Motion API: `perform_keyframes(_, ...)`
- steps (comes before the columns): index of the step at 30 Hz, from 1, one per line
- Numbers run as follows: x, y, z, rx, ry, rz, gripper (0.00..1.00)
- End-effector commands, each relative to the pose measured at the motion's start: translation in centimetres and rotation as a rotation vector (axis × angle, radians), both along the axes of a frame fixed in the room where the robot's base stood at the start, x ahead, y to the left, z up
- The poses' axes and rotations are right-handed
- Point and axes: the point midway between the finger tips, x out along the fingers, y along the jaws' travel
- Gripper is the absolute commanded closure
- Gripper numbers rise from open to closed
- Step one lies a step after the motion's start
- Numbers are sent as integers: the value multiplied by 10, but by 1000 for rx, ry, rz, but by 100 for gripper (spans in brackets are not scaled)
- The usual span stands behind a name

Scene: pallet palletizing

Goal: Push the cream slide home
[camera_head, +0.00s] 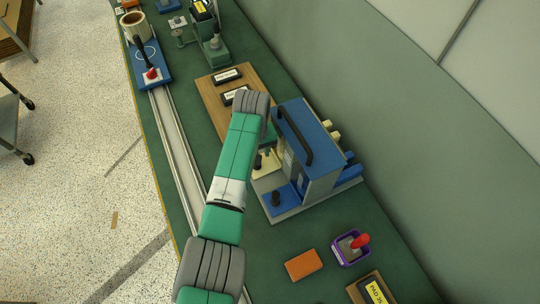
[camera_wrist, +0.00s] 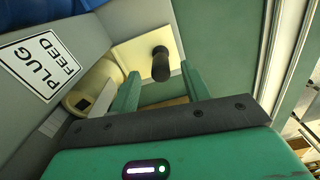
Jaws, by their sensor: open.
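The cream slide (camera_wrist: 137,52) shows in the wrist view as a pale plate with a black knob (camera_wrist: 161,65) standing out from it. It sits beside a grey wall labelled PLUG FEED (camera_wrist: 42,63). My gripper (camera_wrist: 160,75) is open, one green finger on each side of the knob in the picture. I cannot tell whether the fingers reach around the knob or stop short of it; no grip shows. In the head view a cream part (camera_head: 268,166) shows low on the left side of the blue and grey machine (camera_head: 312,140), partly hidden by my arm.
A wooden board with black labelled plates (camera_head: 226,77) lies behind my wrist. An orange block (camera_head: 304,265) and a purple holder with a red-handled item (camera_head: 342,256) stand at the front. A rail (camera_head: 177,143) runs along the bench's left side. A black handle (camera_head: 295,135) tops the machine.

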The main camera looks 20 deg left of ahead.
Motion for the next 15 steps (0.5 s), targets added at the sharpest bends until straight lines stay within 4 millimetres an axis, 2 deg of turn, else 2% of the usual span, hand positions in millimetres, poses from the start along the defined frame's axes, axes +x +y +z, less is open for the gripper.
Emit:
perform_keyframes(1,0,0,11,0,0,0,53)
perform_keyframes(15,0,0,55,0,0,-1,53)
